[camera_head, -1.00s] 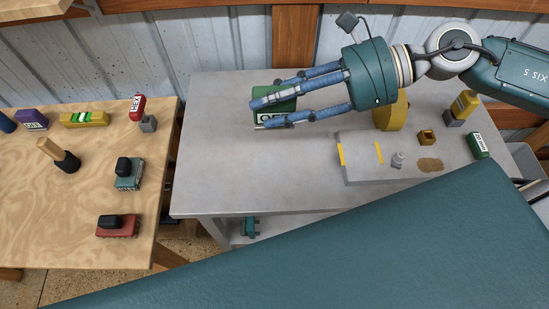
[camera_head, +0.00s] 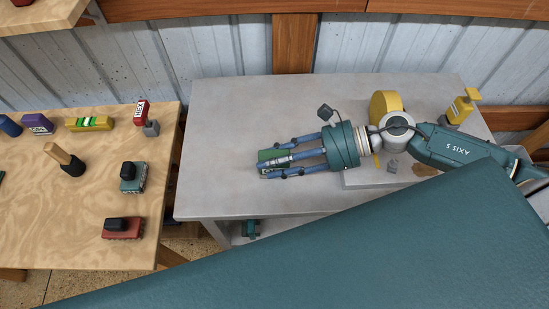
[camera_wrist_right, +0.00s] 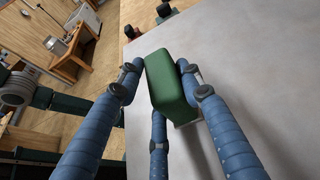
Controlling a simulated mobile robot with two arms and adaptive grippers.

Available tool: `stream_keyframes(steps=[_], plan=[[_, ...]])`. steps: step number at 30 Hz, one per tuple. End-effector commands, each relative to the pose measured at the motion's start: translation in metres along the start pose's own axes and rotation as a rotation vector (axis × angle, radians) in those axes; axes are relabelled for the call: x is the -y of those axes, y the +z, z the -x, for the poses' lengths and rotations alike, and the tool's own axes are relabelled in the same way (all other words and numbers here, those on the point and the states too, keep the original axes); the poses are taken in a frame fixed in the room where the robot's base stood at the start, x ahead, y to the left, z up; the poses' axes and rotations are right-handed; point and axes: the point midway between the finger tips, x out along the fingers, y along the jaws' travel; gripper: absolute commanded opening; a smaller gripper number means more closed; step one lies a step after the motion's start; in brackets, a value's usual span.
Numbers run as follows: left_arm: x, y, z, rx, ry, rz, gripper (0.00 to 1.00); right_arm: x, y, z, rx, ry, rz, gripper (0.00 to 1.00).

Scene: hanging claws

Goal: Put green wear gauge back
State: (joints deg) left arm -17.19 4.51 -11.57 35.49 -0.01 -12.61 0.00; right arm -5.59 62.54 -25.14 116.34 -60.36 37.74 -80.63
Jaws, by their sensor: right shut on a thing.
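The green wear gauge (camera_head: 268,157) is a green block with a pale label band, partly covered by fingers in the head view. My right gripper (camera_head: 282,162) has its blue fingers around it, over the left part of the grey table. In the right wrist view the green gauge (camera_wrist_right: 172,82) sits between the fingers of the same gripper (camera_wrist_right: 160,90), shut on it. I cannot tell whether the gauge touches the table top. My left gripper is not in view.
The grey table (camera_head: 230,110) has clear space left of and behind the gripper. The wooden table (camera_head: 40,220) holds several brushes and blocks, including a yellow level-like block (camera_head: 90,124).

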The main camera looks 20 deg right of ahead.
Motion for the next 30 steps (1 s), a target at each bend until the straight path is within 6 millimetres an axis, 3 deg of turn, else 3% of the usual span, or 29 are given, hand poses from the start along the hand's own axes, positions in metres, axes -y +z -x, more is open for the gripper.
stream_keyframes(steps=[11, 12, 15, 26, 30], plan=[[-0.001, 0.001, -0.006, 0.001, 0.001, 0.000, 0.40, 0.000, -0.004, -0.002, 0.001, 0.000, 0.001, 0.00], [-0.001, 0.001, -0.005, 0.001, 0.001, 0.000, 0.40, 0.000, -0.004, -0.002, 0.000, 0.000, 0.001, 0.40], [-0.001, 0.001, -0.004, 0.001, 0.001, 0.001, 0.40, 0.000, -0.003, -0.001, 0.000, 0.000, 0.001, 0.55], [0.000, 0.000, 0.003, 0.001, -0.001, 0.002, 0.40, 0.000, 0.003, 0.001, 0.000, 0.000, 0.001, 0.55], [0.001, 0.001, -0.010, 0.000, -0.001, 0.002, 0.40, 0.000, -0.006, 0.018, -0.007, 0.000, -0.002, 0.55]])
